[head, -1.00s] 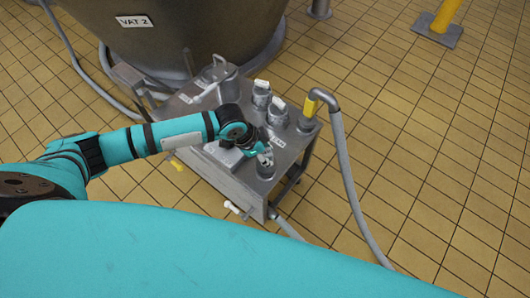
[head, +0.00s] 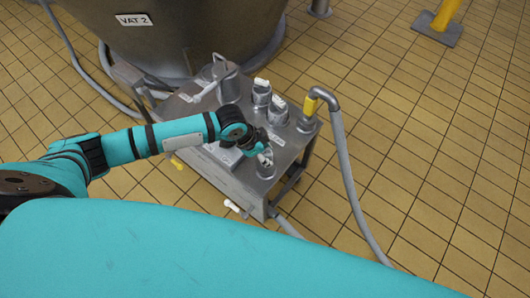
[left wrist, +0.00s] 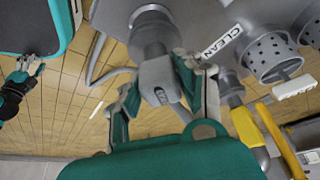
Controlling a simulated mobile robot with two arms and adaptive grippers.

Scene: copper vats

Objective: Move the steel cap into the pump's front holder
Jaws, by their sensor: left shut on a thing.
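My left gripper (head: 266,155) is low over the front right corner of the steel pump cart (head: 240,190). In the left wrist view my left gripper (left wrist: 163,100) is shut on the steel cap (left wrist: 160,78), a pale grey piece with small dark lettering. The front holder (head: 266,171) is a short grey cylinder right below the gripper. In the left wrist view the holder (left wrist: 150,30) lies just beyond the cap, in line with it. Whether the cap touches or sits in it, I cannot tell. My right gripper (left wrist: 22,80) shows small at the left of that view.
Two steel cups with white handles (head: 261,95) (head: 278,112) stand behind the gripper; the left wrist view shows perforated cups beside a CLEAN label (left wrist: 221,41). A grey hose (head: 350,180) with a yellow sleeve rises at right. The VAT 2 vat (head: 180,35) stands behind.

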